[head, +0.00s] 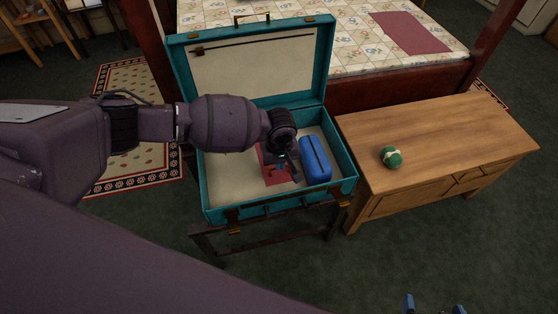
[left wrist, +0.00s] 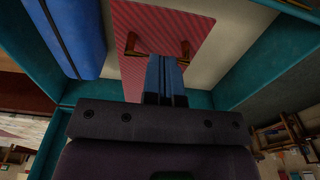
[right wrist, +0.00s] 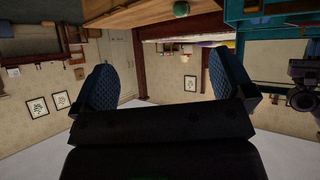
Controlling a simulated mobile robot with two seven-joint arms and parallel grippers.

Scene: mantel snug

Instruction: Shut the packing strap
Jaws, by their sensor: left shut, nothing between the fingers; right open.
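The teal suitcase (head: 350,187) stands open on a dark rack, its lid raised at the back. A thin dark strap (head: 265,42) runs across the lid lining. In the left wrist view two brown tabs (left wrist: 132,45) (left wrist: 184,50) stand apart over a red striped cloth (left wrist: 205,20); I cannot tell whether they belong to the packing strap. My left gripper (left wrist: 166,62) is shut and empty, pointing down between the tabs over the case; its tips are partly hidden in the head view (head: 291,172). My right gripper (head: 434,307) is open and empty, away from the case.
A blue pouch (head: 315,160) lies in the case's right half. A wooden low table (head: 450,150) stands close on the right, with a green and white ball (head: 391,157) on it. A bed (head: 350,40) is behind. Dark floor (head: 480,240) is free in front of the table.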

